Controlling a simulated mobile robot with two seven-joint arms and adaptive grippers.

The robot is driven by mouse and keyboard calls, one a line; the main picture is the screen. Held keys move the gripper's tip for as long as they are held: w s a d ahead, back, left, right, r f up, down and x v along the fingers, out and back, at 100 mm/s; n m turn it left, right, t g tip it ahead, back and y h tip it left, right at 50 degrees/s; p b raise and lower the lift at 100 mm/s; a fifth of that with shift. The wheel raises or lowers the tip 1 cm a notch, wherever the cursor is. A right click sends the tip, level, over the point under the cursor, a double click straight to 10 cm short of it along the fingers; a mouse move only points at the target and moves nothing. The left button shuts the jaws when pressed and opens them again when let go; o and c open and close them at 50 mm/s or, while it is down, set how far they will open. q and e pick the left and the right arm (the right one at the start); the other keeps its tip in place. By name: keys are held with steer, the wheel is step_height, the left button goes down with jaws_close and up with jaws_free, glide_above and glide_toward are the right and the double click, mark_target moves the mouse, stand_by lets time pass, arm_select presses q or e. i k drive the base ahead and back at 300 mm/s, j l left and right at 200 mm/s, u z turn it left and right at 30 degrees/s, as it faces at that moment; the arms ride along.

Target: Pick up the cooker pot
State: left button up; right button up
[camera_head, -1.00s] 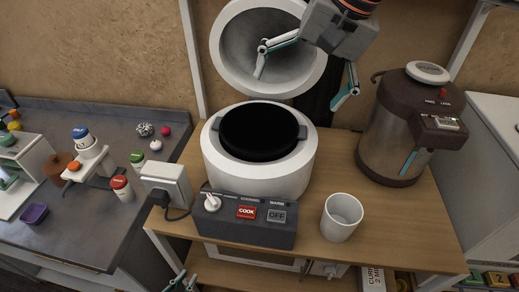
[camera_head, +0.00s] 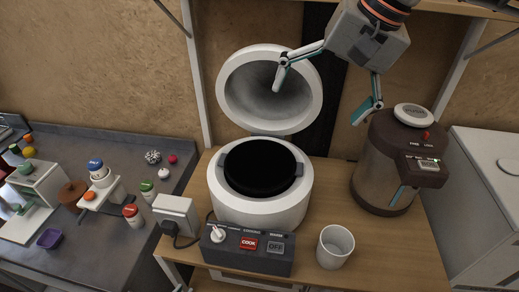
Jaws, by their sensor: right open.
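The white rice cooker (camera_head: 258,211) stands on the wooden table with its round lid (camera_head: 228,92) tilted up open behind it. The black cooker pot (camera_head: 260,170) sits inside the cooker, with a small dark handle at each side of its rim. My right gripper (camera_head: 322,107) is open and empty. It hangs above and behind the pot, with one finger in front of the raised lid and the other to the right of it. Only a small piece of my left gripper (camera_head: 182,289) shows at the bottom edge, so its jaws cannot be judged.
A brown dispenser (camera_head: 376,190) stands close on the right, below my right gripper. A white cup (camera_head: 335,247) and a control box (camera_head: 247,250) with COOK and OFF buttons stand in front of the cooker. A grey counter (camera_head: 120,230) with several small items is on the left.

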mark_target(258, 168)
steer(key=k, duration=1)
